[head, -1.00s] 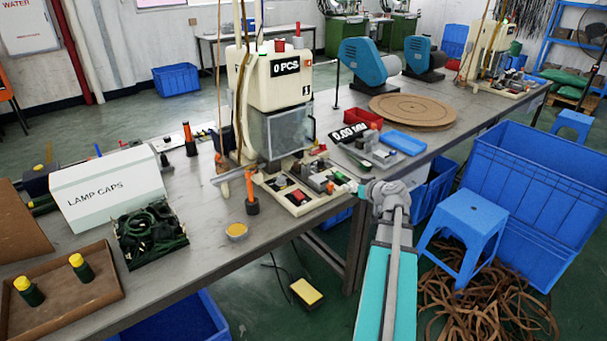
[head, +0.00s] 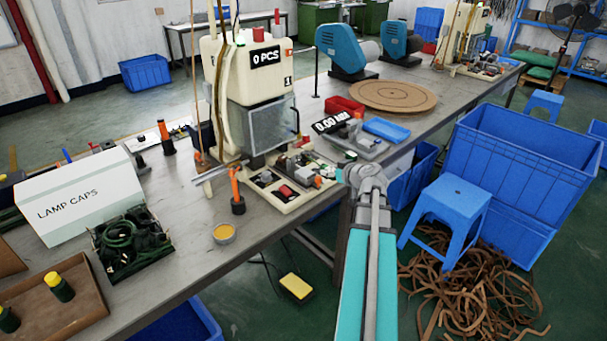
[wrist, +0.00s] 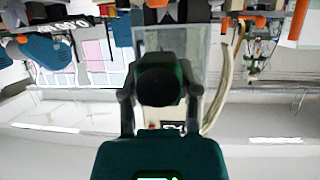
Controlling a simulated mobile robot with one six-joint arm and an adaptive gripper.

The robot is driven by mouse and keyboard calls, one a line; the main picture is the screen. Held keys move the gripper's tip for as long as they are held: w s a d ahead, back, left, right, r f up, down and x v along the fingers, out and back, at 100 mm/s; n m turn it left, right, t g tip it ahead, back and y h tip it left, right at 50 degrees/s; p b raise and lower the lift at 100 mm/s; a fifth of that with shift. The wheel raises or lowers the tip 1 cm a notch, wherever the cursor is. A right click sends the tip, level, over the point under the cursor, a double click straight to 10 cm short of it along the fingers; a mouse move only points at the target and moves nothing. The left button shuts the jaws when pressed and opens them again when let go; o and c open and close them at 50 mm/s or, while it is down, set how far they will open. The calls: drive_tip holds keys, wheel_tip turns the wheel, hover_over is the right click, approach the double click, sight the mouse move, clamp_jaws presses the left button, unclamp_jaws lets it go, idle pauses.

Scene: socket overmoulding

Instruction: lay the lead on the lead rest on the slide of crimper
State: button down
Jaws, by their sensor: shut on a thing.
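The crimper is the cream machine (head: 235,80) with a "0 PCS" display, standing on the grey bench. On its low cream front base (head: 290,201) are small red, grey and black parts; I cannot pick out the slide or lead rest among them. My gripper (wrist: 160,98) shows in the wrist view with its two fingers closed around a dark, round thing (wrist: 160,82), probably the coiled lead. In the head view the gripper is mostly hidden beyond my wrist, right of the crimper's base. The held thing cannot be made out there.
A tray of dark green coiled leads (head: 130,243) and a "LAMP CAPS" box (head: 75,200) stand at left. A blue stool (head: 450,205) and crate (head: 530,170) stand right.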

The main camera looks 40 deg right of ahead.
drive_tip(key=shift+a+r, duration=0.1)
drive_tip(key=a+r+n+y+p, duration=0.1)
drive_tip(key=a+r+p, duration=0.3)
drive_tip(key=r+p, duration=0.3)
drive_tip(key=shift+s+a+r+p, duration=0.2)
drive_tip(key=shift+a+r+p, duration=0.05)
drive_tip(key=shift+a+p, duration=0.1)
drive_tip(key=b, duration=0.8)
hover_over(305, 173)
drive_tip(key=s, duration=0.1)
drive_tip(key=f, duration=0.8)
drive_tip(key=shift+a+f, duration=0.15)
drive_tip(key=shift+a, duration=0.05)
drive_tip(key=shift+w+d+f+b, duration=0.1)
drive_tip(key=shift+w+f+b, duration=0.25)
drive_tip(key=shift+b, duration=0.2)
drive_tip(key=shift+f, duration=0.1)
